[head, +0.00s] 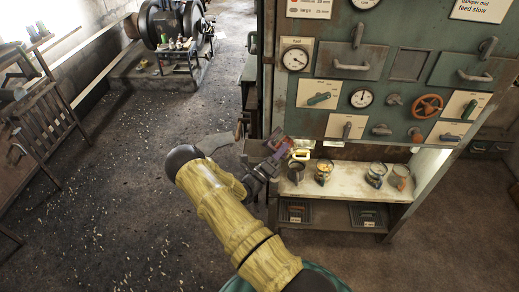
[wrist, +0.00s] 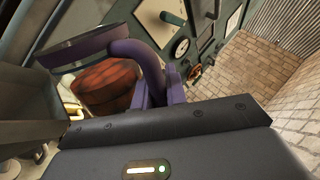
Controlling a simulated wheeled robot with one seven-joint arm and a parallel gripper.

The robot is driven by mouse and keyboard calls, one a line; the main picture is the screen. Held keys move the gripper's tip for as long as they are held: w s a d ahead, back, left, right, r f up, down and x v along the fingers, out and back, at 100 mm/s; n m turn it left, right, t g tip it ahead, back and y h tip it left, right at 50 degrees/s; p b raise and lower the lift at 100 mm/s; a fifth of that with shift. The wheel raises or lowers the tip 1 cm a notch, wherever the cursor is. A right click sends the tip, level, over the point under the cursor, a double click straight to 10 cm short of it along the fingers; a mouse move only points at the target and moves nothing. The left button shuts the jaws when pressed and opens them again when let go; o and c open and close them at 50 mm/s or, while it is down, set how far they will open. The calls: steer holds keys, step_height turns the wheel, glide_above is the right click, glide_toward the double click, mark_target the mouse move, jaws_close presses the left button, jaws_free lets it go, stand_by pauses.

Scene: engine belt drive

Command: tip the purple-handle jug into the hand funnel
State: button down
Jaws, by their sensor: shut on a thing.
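My gripper (head: 270,166) is shut on the purple handle (wrist: 147,62) of the jug. The jug (head: 283,146) is held in the air in front of the left end of the cabinet's shelf. In the wrist view its purple rim (wrist: 80,50) and a reddish-brown body (wrist: 105,85) show beyond the jaws (wrist: 160,105). The inside of the jug is hidden, and I cannot tell its exact tilt. A grey, open box-like hopper (wrist: 25,105) is at the left of the wrist view, close beside the jug. It looks like the hand funnel; its grey side (head: 257,147) shows in the head view.
Several small jugs, such as one with yellow contents (head: 323,172), stand on the pale shelf (head: 345,178). The green panel (head: 395,85) above carries dials, levers and a red-brown wheel (head: 427,106). Open gritty floor (head: 120,190) lies to the left.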

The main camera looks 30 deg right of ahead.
mark_target(271, 149)
steer(key=shift+w+n+t, duration=0.2)
steer(key=shift+n+t, duration=0.2)
steer(key=shift+n, duration=0.3)
steer(key=shift+w+a+n, duration=0.15)
steer(key=shift+n, duration=0.15)
steer(key=shift+w+a+n+t, duration=0.15)
steer(key=shift+w+n+t, duration=0.1)
steer(key=shift+n+t, duration=0.45)
steer(key=shift+w+a+r+n, duration=0.15)
steer(key=shift+w+n, duration=0.1)
steer(key=shift+n, duration=0.15)
steer(key=shift+w+a+r+n+t, duration=0.25)
steer(key=shift+w+n+t, duration=0.1)
steer(key=shift+n, duration=0.15)
steer(key=shift+w+r+y, duration=0.1)
steer(key=shift+w+y, duration=0.1)
steer(key=shift+y, duration=0.1)
steer(key=s+m+g, duration=0.1)
steer(key=m, duration=0.1)
steer(key=s+d+m+g, duration=0.1)
steer(key=s+f+m+g, duration=0.1)
steer(key=m, duration=0.1)
steer(key=shift+d+m, duration=0.3)
